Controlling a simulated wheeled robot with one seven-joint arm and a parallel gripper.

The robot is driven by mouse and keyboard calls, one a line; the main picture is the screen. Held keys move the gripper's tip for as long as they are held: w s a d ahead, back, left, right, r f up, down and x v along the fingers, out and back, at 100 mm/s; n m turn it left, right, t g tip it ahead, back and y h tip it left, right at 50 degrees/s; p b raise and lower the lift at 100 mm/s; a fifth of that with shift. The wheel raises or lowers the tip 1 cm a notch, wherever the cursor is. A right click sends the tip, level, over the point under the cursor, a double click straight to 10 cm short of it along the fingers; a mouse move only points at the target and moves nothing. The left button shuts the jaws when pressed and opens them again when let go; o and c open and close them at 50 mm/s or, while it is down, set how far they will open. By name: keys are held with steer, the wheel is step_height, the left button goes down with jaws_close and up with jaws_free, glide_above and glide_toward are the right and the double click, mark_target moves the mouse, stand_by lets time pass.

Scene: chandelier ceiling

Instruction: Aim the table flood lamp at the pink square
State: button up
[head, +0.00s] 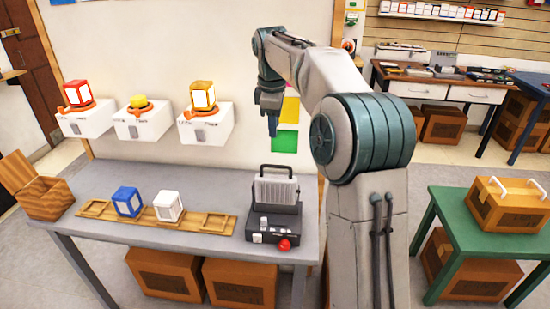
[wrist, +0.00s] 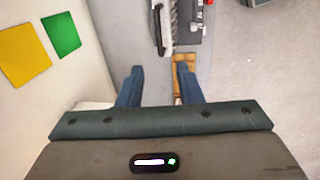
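The flood lamp (head: 277,190) has a ribbed grey head with a dark carrying handle on top. It stands upright on a dark base (head: 272,225) with a red knob, at the right end of the grey table. Its narrow side shows at the top of the wrist view (wrist: 165,25). A pink patch (head: 292,89) on the wall is mostly hidden behind my arm, above a yellow square and a green square. My gripper (head: 271,130) hangs fingers down in front of the wall, above and behind the lamp. Its blue fingers stand apart and empty in the wrist view (wrist: 159,85).
A wooden rack (head: 185,222) with a blue lantern and a white lantern lies left of the lamp. Wall boxes (head: 205,124) carry red, yellow and orange lamps. A green table (head: 480,205) stands right. The yellow square (wrist: 25,53) and green square (wrist: 61,34) are beside my gripper.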

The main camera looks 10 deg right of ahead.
mark_target(275, 167)
steer(key=f, duration=0.4)
steer(key=w+f, duration=0.1)
steer(key=f, duration=0.4)
steer(key=w+f, duration=0.1)
steer(key=f, duration=0.3)
steer(key=shift+w+d+f, duration=0.15)
steer(key=shift+d+f, duration=0.15)
steer(key=shift+d, duration=0.1)
jaws_close()
